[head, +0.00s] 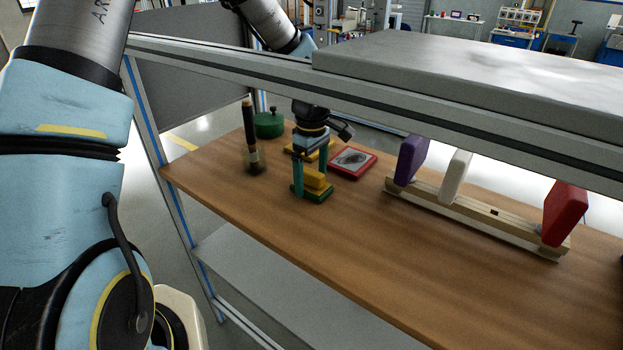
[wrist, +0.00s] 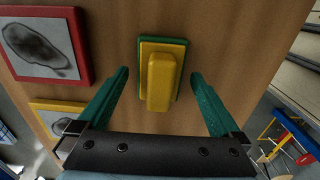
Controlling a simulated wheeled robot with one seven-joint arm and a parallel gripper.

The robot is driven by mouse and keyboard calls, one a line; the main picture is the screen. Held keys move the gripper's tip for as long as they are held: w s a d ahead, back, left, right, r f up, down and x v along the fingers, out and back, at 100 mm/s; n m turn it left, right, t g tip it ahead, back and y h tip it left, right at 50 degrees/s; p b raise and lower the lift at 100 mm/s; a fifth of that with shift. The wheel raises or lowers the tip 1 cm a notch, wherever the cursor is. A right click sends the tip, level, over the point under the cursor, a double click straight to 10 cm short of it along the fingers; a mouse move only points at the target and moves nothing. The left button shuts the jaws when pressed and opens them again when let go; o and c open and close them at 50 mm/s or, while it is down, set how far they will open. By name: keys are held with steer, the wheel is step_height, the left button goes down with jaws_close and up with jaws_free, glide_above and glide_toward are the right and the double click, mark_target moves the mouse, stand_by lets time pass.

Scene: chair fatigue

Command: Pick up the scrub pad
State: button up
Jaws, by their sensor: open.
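The scrub pad is a green rectangular pad with a raised yellow block on top. It lies flat on the brown table in the head view (head: 315,183) and in the middle of the wrist view (wrist: 163,80). My gripper (head: 309,184) points down at it with its green fingers apart. In the wrist view my gripper (wrist: 159,75) has one finger on each side of the pad, with wood showing between each finger and the pad. Nothing is held. Whether the fingertips have reached the table height cannot be told.
A red-framed plate (head: 352,162) and a yellow-framed plate (wrist: 55,112) lie close by. A dark-handled brush (head: 251,140) and a green lidded pot (head: 269,124) stand left. A wooden rack (head: 470,213) holds purple, white and red pieces at right. A shelf beam (head: 400,90) runs above.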

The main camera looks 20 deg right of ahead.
steer(key=shift+f, duration=0.5)
steer(key=c, duration=1.3)
